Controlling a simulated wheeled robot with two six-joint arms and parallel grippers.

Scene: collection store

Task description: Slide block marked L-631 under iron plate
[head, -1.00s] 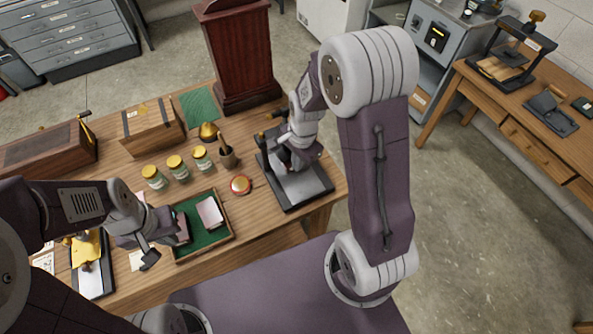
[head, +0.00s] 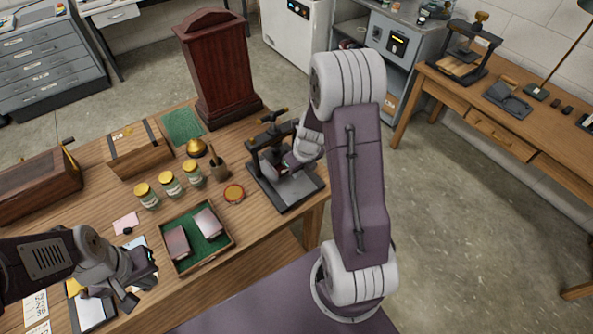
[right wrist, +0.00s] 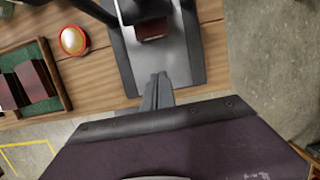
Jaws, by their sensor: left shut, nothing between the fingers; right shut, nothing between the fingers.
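A black press stands on the wooden table, with a pale bed (head: 296,188) under its dark iron plate. In the right wrist view a dark red-brown block (right wrist: 152,29) lies on the bed, at or partly under the plate (right wrist: 145,9). No mark is readable, so I cannot tell if it is L-631. My right gripper (head: 287,168) is at the press front; its shut, empty fingers (right wrist: 158,88) point at the block, apart from it. My left gripper (head: 143,285) is shut and empty, left of the green-lined tray (head: 198,263). The tray holds two blocks (head: 176,243) (head: 208,223).
A wooden cabinet (head: 215,65) rises behind. Another press (head: 465,52) stands on the right-hand table.

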